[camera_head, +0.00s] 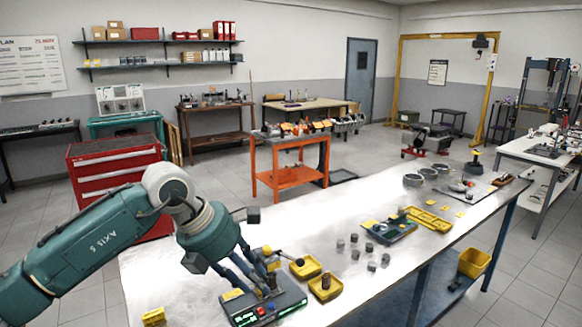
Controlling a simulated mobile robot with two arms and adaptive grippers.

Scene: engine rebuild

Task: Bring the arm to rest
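My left arm (85,240) comes in from the left, with its green and white wrist over the near left part of the metal workbench (190,285). My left gripper (262,285) points down at a dark green device (264,308) with a lit display and red buttons. Its grey finger links are close to or in front of the device and some yellow parts. I cannot tell whether the fingertips touch anything or how far apart they are. My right gripper is not in view.
Two yellow trays (325,287) stand right of the gripper. Several grey cylinders (355,252) stand mid-bench, with a green tray (390,230) and a long yellow tray (428,219) beyond. A red tool cabinet (105,175) and an orange cart (290,176) stand behind the bench.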

